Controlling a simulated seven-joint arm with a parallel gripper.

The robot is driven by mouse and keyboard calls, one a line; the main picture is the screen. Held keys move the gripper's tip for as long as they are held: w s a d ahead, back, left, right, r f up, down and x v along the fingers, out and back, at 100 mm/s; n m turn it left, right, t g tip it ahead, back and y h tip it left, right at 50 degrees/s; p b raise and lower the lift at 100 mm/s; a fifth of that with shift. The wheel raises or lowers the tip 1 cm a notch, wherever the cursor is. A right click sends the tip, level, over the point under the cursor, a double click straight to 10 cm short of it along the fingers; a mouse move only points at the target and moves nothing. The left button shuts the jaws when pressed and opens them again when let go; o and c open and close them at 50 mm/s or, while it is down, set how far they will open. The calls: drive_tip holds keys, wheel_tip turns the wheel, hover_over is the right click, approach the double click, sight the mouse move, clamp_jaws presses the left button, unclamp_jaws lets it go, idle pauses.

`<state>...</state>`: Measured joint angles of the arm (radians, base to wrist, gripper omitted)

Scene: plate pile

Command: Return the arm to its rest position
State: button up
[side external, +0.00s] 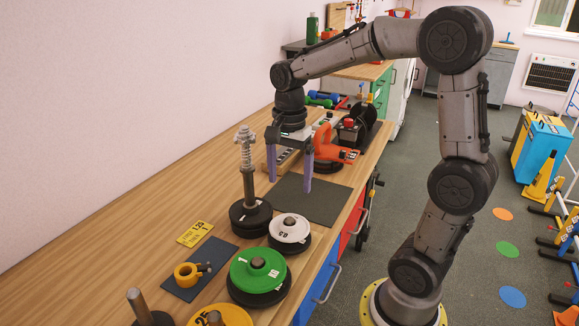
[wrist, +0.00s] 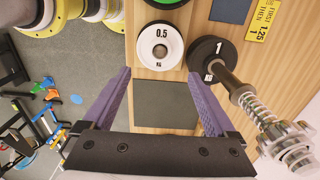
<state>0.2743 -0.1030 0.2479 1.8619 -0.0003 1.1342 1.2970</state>
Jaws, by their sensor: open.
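My gripper (side external: 290,168) hangs over the wooden bench with its two purple fingers apart and nothing between them. It points down above the dark square mat (side external: 312,203). In the wrist view the fingers of my gripper (wrist: 162,95) frame the bare dark mat (wrist: 167,105). My arm is bent, reaching from its base at the right over the bench.
A threaded post on a black plate (side external: 250,218) stands nearest the gripper. A white plate (side external: 289,230), a green plate (side external: 258,272) and a yellow plate (side external: 222,316) lie along the bench. An orange tool (side external: 330,145) sits behind.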

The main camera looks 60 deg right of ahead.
drive_tip(key=shift+r, duration=1.25)
drive_tip(key=s+a+r+n+t, duration=0.3)
drive_tip(key=s+a+r+n, duration=0.15)
drive_tip(key=s+a, duration=0.2)
drive_tip(key=s+a+f+n+t, duration=0.2)
drive_tip(key=s+f+n, duration=0.2)
drive_tip(key=n, duration=0.9)
drive_tip(key=s, duration=0.3)
drive_tip(key=shift+f+t, duration=0.2)
drive_tip(key=shift+t, duration=0.1)
